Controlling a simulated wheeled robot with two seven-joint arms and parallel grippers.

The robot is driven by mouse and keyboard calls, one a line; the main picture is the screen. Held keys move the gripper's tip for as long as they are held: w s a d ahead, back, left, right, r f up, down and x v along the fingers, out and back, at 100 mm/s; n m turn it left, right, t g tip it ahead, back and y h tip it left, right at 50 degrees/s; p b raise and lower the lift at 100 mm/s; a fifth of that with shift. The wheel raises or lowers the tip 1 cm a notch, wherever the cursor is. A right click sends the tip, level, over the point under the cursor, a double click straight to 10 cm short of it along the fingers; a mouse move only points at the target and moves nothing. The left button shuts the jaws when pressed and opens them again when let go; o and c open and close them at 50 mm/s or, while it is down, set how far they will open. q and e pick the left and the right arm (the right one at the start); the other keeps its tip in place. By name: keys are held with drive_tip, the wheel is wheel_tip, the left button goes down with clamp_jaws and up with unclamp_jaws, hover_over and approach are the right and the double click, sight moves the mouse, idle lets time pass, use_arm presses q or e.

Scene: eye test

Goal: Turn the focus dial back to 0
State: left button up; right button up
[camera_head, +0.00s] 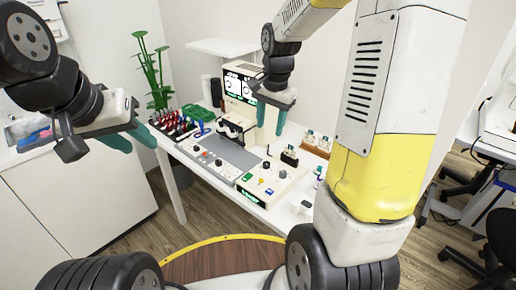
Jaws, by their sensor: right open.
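A white console with a grey panel (228,152) stands on the white table, with several small dark knobs on it. One dark knob (267,164) is at the panel's right end and another (218,162) is near its front edge. I cannot tell which is the focus dial, and no scale or pointer is readable. My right gripper (271,118) is open and empty, its teal fingers pointing down above the back of the console, in front of the display unit (240,86). My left gripper (129,142) is open and empty, left of the table and away from the console.
A rack of red-topped items (172,124) and a green tray (196,113) stand at the table's left. A tall green plant (155,75) stands behind.

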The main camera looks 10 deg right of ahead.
sight(266, 163)
drive_tip(key=w+f+m, duration=0.1)
drive_tip(key=f, duration=0.2)
drive_tip(key=w+f+m+g, duration=0.1)
drive_tip(key=w+f, duration=0.1)
drive_tip(key=f, duration=0.2)
drive_tip(key=w+f+m, duration=0.1)
drive_tip(key=w+f, duration=0.1)
drive_tip(key=f, duration=0.1)
drive_tip(key=shift+w+d+f+g, duration=0.2)
drive_tip(key=shift+f+g, duration=0.1)
drive_tip(key=shift+g, duration=0.1)
wheel_tip(266, 163, down, 8)
drive_tip(key=shift+r, duration=0.15)
drive_tip(key=shift+c, duration=0.2)
clamp_jaws()
